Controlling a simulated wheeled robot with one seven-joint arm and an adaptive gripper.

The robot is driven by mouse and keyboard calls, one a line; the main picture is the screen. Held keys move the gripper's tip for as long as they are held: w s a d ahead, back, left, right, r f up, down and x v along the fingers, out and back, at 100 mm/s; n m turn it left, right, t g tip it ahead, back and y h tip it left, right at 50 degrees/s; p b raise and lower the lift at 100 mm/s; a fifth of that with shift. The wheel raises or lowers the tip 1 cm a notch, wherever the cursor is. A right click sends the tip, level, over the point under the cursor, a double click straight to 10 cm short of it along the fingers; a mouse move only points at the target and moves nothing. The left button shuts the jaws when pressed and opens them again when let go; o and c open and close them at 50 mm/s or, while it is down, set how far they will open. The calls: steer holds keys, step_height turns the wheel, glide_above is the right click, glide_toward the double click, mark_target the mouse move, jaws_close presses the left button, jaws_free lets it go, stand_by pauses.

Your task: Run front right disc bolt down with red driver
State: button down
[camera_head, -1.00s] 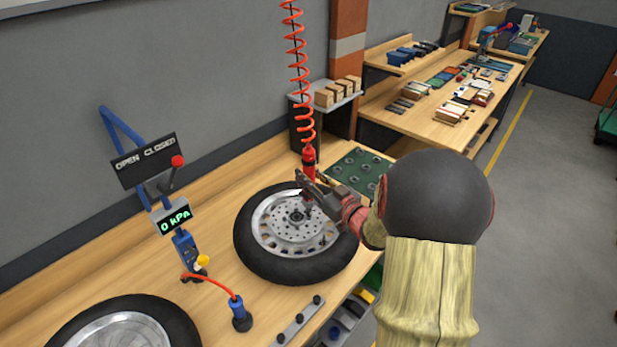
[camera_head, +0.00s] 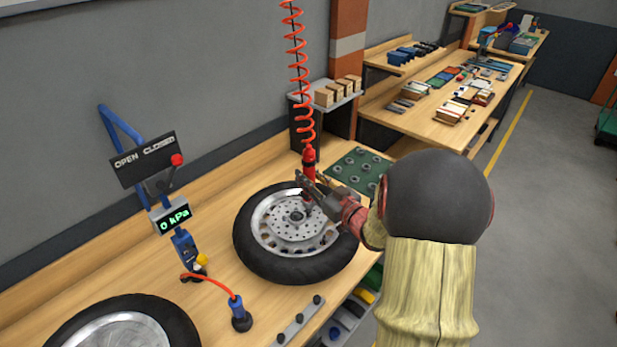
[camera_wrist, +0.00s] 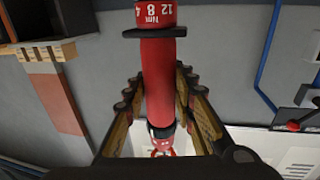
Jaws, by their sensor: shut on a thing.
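The red driver (camera_head: 309,160) hangs upright from a coiled red cord above the right-hand wheel (camera_head: 297,260). My gripper (camera_head: 307,187) is shut around the driver's body, over the right part of the silver brake disc (camera_head: 284,222). In the wrist view the red driver (camera_wrist: 158,85) runs between the two fingers, with a numbered torque ring at its top. The driver's lower end is close above the disc; my gripper partly hides it, and I cannot tell whether it touches a bolt.
A second wheel (camera_head: 125,325) lies at the front left. A gauge stand reading 0 kPa (camera_head: 174,218) and a blue fitting on a red hose (camera_head: 240,314) stand left of the wheel. A green tray (camera_head: 358,170) with round parts lies behind it. A rail with black knobs (camera_head: 298,320) is in front.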

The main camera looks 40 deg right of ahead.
mark_target(313, 161)
steer(key=shift+r, duration=0.3)
steer(key=shift+f+b, duration=0.4)
steer(key=shift+b, duration=0.1)
stand_by(3.6)
steer(key=shift+r+p, duration=0.55)
steer(key=shift+r, duration=0.35)
stand_by(1.0)
steer(key=shift+r+p, duration=1.75)
steer(key=shift+r, duration=0.9)
